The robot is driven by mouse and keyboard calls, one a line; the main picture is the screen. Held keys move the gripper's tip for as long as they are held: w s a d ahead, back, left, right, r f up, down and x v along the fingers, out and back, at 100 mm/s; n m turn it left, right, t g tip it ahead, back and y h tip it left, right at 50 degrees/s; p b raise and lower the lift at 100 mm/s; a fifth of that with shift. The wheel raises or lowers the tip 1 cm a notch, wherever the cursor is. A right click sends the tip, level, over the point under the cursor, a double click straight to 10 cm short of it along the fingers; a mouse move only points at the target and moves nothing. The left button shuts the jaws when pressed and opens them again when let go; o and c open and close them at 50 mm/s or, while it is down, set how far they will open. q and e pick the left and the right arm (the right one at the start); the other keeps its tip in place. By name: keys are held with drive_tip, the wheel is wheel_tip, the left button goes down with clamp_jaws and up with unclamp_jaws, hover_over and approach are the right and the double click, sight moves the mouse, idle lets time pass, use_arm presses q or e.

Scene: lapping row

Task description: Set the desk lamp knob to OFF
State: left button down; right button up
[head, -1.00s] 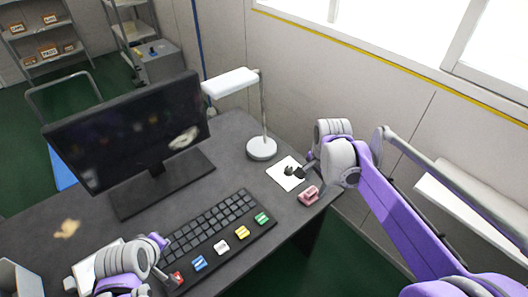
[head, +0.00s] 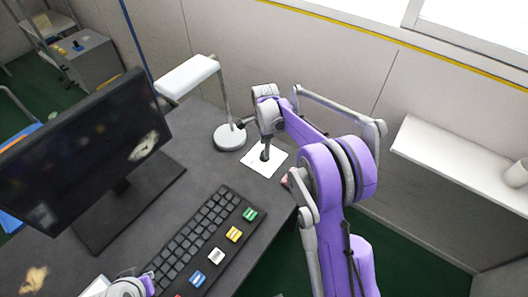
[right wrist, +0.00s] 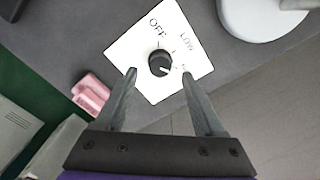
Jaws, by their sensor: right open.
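A black round knob (right wrist: 159,62) sits on a white square panel (right wrist: 138,50) on the desk, in the right wrist view. OFF is printed at its upper left and LOW at its upper right; a third label is partly hidden by my right finger. A pale mark on the knob points lower right, away from OFF. My right gripper (right wrist: 159,75) is open, its fingertips either side of the knob in the picture; contact is unclear. In the head view the panel (head: 264,166) lies in front of the desk lamp (head: 229,138). My left gripper's fingers are out of view.
The lamp head (head: 187,77) overhangs the desk beside a monitor (head: 80,150). A keyboard (head: 195,240) with coloured keys lies left of the panel. A pink object (right wrist: 90,95) sits near the desk edge beside the panel. A wall shelf (head: 450,160) is at right.

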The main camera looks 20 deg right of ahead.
drive_tip(key=shift+f, duration=2.05)
clamp_jaws()
